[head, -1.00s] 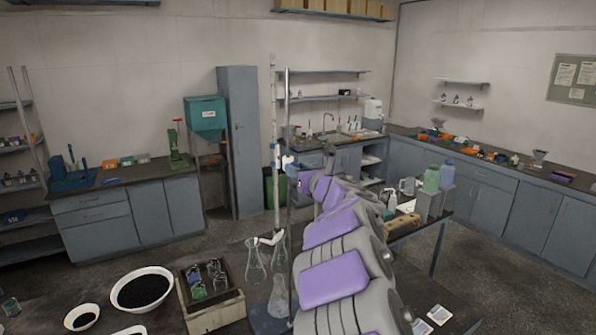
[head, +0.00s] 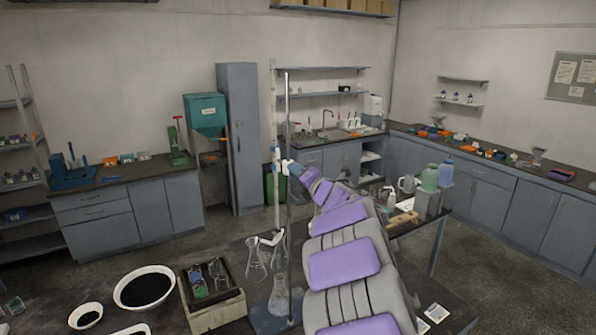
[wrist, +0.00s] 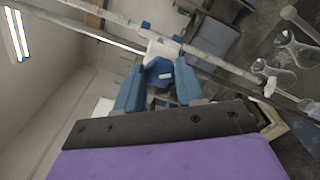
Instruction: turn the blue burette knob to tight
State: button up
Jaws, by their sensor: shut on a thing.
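The burette (head: 276,188) is a thin clear upright tube beside a metal stand rod, left of my arm in the head view. Its blue knob (head: 285,166) sits partway up the tube. In the wrist view the blue knob (wrist: 158,72) lies between my two blue fingers, in front of a white valve body (wrist: 164,48). My gripper (wrist: 160,78) is shut on the knob, with a finger on each side. In the head view my gripper (head: 296,169) is small and partly hidden by the stand rod. The knob's exact turn angle cannot be told.
The stand rod (head: 288,120) stands close beside the burette. Glass flasks (head: 256,262) stand below it. A wooden box of small bottles (head: 213,316) and black-filled bowls (head: 145,290) are on the bench at left.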

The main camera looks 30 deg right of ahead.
jog(key=shift+d+f+m+p, duration=0.1)
jog(key=shift+m+p, duration=0.8)
jog(key=shift+m, duration=0.75)
jog(key=shift+f+m+p, duration=0.1)
jog(key=shift+m+p, duration=0.75)
jog(key=shift+m, duration=0.8)
jog(key=o, duration=1)
jog(key=shift+d, duration=0.2)
jog(key=s+b, duration=0.1)
jog(key=s, duration=1.6)
jog(key=shift+s+b, duration=0.15)
jog(key=shift+b, duration=0.2)
